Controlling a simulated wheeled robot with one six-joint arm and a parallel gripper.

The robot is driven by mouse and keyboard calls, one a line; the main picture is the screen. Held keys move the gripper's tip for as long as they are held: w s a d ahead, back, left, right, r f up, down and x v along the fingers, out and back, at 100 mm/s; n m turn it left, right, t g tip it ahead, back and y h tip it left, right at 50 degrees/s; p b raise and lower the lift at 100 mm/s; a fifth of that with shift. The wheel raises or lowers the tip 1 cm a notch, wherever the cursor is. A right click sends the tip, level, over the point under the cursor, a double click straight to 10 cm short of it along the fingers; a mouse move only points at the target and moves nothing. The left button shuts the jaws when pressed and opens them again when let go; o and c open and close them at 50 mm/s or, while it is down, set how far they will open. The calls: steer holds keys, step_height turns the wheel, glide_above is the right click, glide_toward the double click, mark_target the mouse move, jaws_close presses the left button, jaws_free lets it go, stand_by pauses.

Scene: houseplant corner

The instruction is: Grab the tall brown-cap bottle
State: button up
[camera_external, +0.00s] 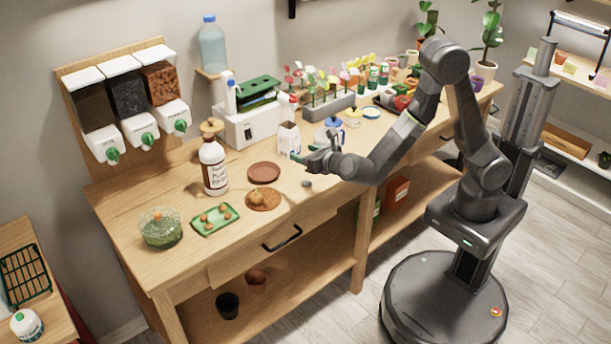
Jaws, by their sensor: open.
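The tall brown-cap bottle (214,167) stands upright on the wooden bench, left of the middle.
A terracotta saucer (264,172) and a round brown mat (264,201) lie between bottle and gripper. A green tray (215,219) and a glass bowl (160,229) sit at the front left. Dispensers (124,101) hang behind the bottle. A white machine (252,126) stands behind.

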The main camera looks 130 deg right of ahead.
steer(key=d+r+m+g+y+p, duration=0.1)
steer(key=d+r+m+g+y, duration=0.2)
steer(key=d+m, duration=0.4)
steer(key=m+t+y+p, duration=0.4)
steer(key=m+t+y, duration=0.35)
steer(key=m, duration=1.25)
glide_toward(210, 135)
steer(key=p+x, duration=0.3)
steer(key=x, duration=0.5)
steer(key=shift+d+f, duration=0.1)
steer(key=shift+f, duration=0.1)
steer(key=shift+w+d+f, duration=0.2)
steer(key=shift+f, duration=0.25)
